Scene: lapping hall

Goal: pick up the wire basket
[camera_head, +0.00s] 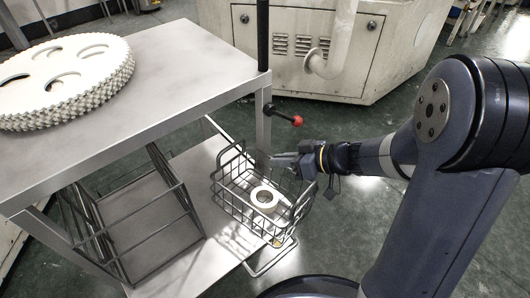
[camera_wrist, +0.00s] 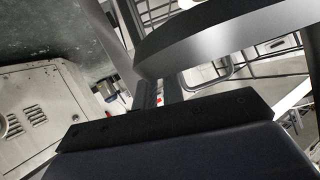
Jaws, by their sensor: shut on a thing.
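The wire basket (camera_head: 240,212) is a dark open wire cage at the right end of the cart's lower shelf. A pale ring (camera_head: 264,199) lies inside it. My gripper (camera_head: 276,160) reaches in from the right and is shut on the basket at its far right rim. In the wrist view the gripper fingers (camera_wrist: 158,92) show small, and dark basket wires (camera_wrist: 262,58) appear at the upper right. The exact contact between fingers and wire is hard to see. I cannot tell whether the basket's bottom touches the shelf.
A dark wire rack (camera_head: 145,220) stands on the lower shelf (camera_head: 212,258). A pale machine cabinet (camera_head: 300,50) stands farther back.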

